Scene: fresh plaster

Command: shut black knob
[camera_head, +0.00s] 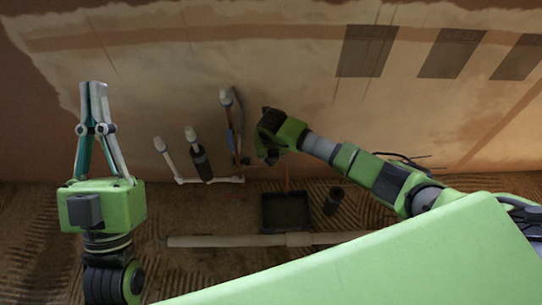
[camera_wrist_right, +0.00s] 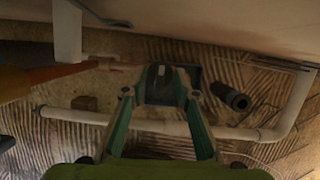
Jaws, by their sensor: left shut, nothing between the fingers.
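My left gripper (camera_head: 94,86) points up at the left of the head view, shut and empty, well apart from the pipes. My right gripper (camera_head: 268,134) is by the wall beside the tallest pipe, its fingers mostly hidden in the head view. In the right wrist view the right gripper's fingers (camera_wrist_right: 161,72) lean in towards each other. A small dark form shows at their tips, in front of a dark tray, and I cannot tell whether they grip it. I cannot surely pick out the black knob.
White-capped pipes (camera_head: 192,134) stand at the wall, one with a dark sleeve (camera_head: 201,164). A black tray (camera_head: 285,228), a dark cylinder (camera_head: 333,201) and a long pale pipe (camera_head: 225,241) lie on the ridged floor. Dark panels (camera_head: 366,51) hang at upper right.

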